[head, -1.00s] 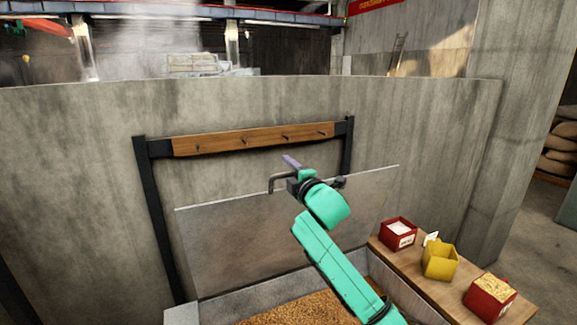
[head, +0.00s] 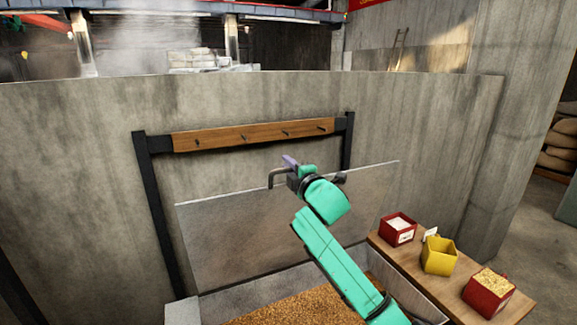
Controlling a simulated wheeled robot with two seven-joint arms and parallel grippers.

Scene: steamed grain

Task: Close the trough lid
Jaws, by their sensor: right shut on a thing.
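The trough lid (head: 240,240) is a flat grey metal panel standing raised, nearly upright, at the back of the trough (head: 185,312). The trough is open and brown grain (head: 305,308) shows inside. A dark bar handle (head: 277,175) sits at the lid's top edge. My right gripper (head: 291,165) is at this handle, shut on it; the wrist hides part of the handle and the exact finger contact. My right arm reaches over the trough from the lower right. My left gripper is not in view.
A wooden shelf (head: 450,283) on the right holds a red box with white contents (head: 398,229), a yellow box (head: 438,256) and a red box of grain (head: 489,291). A wooden peg rail (head: 255,135) on black posts stands behind the lid, before a curved concrete wall (head: 80,180).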

